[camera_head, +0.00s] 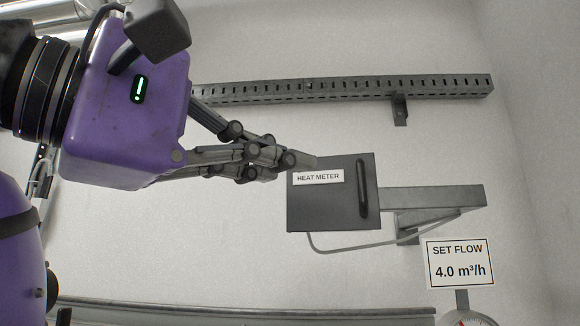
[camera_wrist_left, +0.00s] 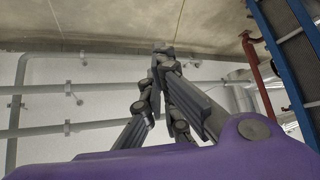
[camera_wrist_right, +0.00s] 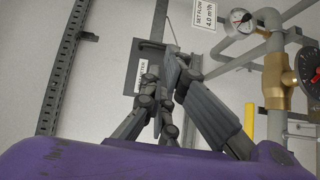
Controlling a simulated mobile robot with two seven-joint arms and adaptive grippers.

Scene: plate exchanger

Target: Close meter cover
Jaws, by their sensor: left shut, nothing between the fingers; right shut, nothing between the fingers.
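The heat meter (camera_head: 335,210) is a dark grey box on the wall, with a white "HEAT METER" label (camera_head: 318,177) and a black vertical handle (camera_head: 362,187) near its right edge. Its front looks flat; I cannot tell whether the cover is fully flush. My right gripper (camera_head: 304,161) is shut and empty, its fingertips overlapping the meter's upper left corner in the head view. Contact is unclear. In the right wrist view the meter (camera_wrist_right: 148,52) is partly hidden behind the fingers. My left gripper (camera_wrist_left: 163,50) is shut and empty, seen only in the left wrist view, away from the meter.
A slotted rail (camera_head: 340,90) runs above the meter, and a bracket arm (camera_head: 440,197) extends to its right. A "SET FLOW 4.0 m³/h" sign (camera_head: 460,262) stands lower right above a gauge (camera_head: 466,319). Pipes (camera_wrist_right: 275,70) and a gauge (camera_wrist_right: 240,20) show in the right wrist view.

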